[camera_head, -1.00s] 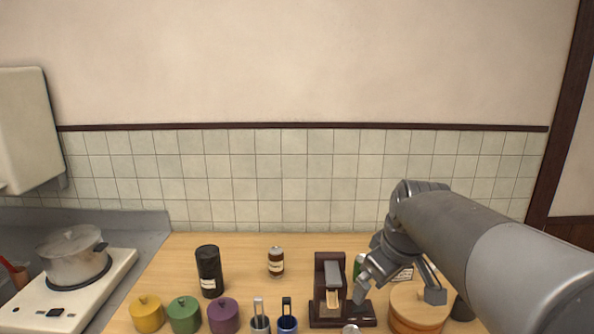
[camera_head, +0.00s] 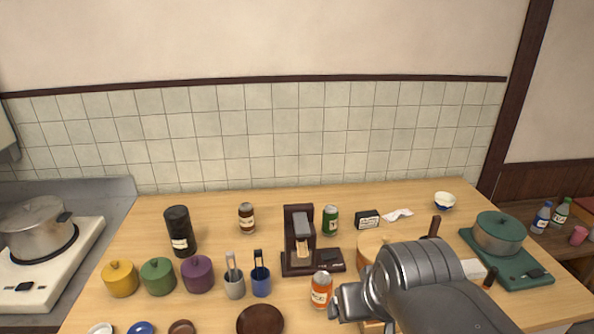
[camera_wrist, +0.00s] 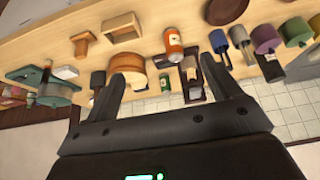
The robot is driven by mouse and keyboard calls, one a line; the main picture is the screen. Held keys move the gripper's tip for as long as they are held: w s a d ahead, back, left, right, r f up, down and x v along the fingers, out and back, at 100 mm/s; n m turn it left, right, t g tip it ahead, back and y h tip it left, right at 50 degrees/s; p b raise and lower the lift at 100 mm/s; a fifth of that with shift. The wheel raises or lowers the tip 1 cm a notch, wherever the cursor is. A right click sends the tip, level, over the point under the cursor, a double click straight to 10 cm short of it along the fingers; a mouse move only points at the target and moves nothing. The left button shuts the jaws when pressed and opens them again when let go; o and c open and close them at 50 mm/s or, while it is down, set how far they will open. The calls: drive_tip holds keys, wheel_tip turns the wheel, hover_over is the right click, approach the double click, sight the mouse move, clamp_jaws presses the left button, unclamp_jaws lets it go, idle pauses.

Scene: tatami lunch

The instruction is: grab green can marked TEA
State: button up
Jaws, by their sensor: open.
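The green can (camera_head: 330,220) stands upright on the wooden counter, just right of the dark wooden box-shaped stand, with a pale label whose lettering is too small to read. It also shows small in the wrist view (camera_wrist: 165,83), seen through the gap between my fingers and well beyond them. My gripper (camera_wrist: 165,70) is open and empty. In the head view my arm end is at the lower middle right, nearer than the can and apart from it.
An orange can (camera_head: 321,291) stands nearer, by my wrist. The dark stand (camera_head: 299,228) is left of the green can; a small black box (camera_head: 367,220) is right of it. A round wooden container (camera_head: 374,243) sits in front, partly hidden by my arm.

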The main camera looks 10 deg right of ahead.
drive_tip(key=shift+c, duration=0.9)
